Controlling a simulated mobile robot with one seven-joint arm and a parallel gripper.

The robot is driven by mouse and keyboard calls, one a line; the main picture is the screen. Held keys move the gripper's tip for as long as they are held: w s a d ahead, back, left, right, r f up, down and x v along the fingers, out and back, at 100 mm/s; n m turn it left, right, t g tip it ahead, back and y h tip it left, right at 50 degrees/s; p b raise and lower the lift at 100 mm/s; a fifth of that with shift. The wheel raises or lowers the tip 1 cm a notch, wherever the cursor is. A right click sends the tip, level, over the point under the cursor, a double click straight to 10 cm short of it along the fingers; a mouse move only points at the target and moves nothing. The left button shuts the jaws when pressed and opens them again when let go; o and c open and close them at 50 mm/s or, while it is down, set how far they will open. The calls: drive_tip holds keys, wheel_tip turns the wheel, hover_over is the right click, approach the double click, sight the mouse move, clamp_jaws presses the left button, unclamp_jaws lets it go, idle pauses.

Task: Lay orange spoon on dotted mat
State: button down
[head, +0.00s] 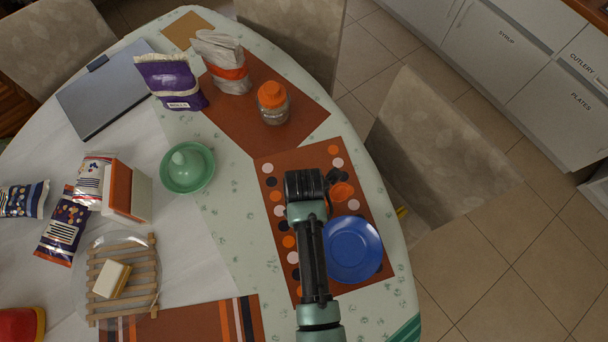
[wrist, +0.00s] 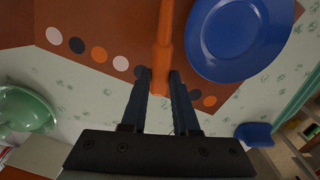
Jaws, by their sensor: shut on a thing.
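The brown dotted mat (head: 292,166) lies on the right part of the table, with orange, white and black dots along its edges. My gripper (head: 305,178) is over the mat in the head view. In the wrist view my gripper (wrist: 158,78) is shut on the handle of the orange spoon (wrist: 163,45), which runs up out of the picture. The spoon's rounded end (head: 342,191) shows beside my gripper in the head view, over the mat. I cannot tell whether the spoon touches the mat.
A blue plate (head: 352,249) sits on the mat, close to the right of my arm. An orange-lidded jar (head: 273,103) stands beyond the mat. The table's edge runs close by on the right, near a chair (head: 425,140).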

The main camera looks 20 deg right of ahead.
drive_tip(key=shift+r, duration=0.1)
drive_tip(key=shift+f+b, duration=2.25)
drive_tip(key=shift+f, duration=1.45)
drive_tip(key=shift+f, duration=0.4)
drive_tip(key=c, duration=0.6)
unclamp_jaws()
drive_tip(key=shift+o, duration=0.2)
drive_tip(key=o, duration=0.5)
drive_tip(key=shift+r, duration=0.1)
